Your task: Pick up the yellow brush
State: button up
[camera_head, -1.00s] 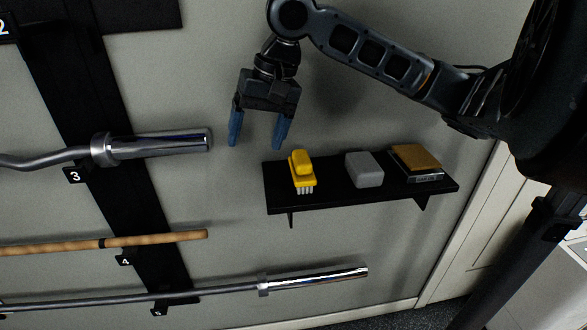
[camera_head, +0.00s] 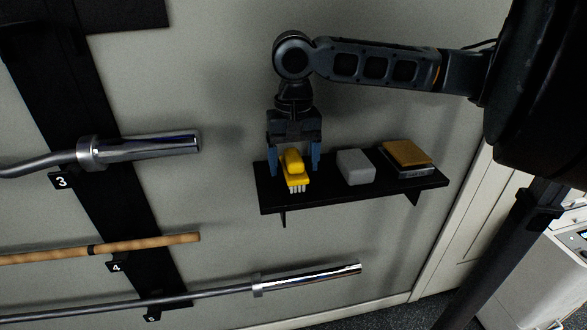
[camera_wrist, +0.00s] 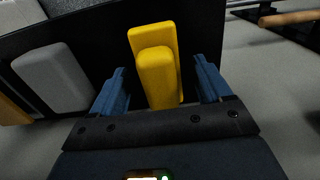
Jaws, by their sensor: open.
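The yellow brush (camera_head: 294,168) lies at the left end of a black wall shelf (camera_head: 327,193), its pale bristles showing at the front edge. My gripper (camera_head: 295,168) is open, with its blue fingers on either side of the brush in the head view. In the wrist view the yellow brush (camera_wrist: 157,75) shows between and beyond the two open fingers of my gripper (camera_wrist: 160,88), with gaps to both.
A grey block (camera_head: 356,167) sits on the shelf right of the brush, and a brown-topped item (camera_head: 407,154) lies farther right. A rack with bars (camera_head: 140,150) is on the wall to the left. Bare wall lies above the shelf.

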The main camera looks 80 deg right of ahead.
jog(key=shift+f, duration=0.15)
jog(key=c, duration=1.2)
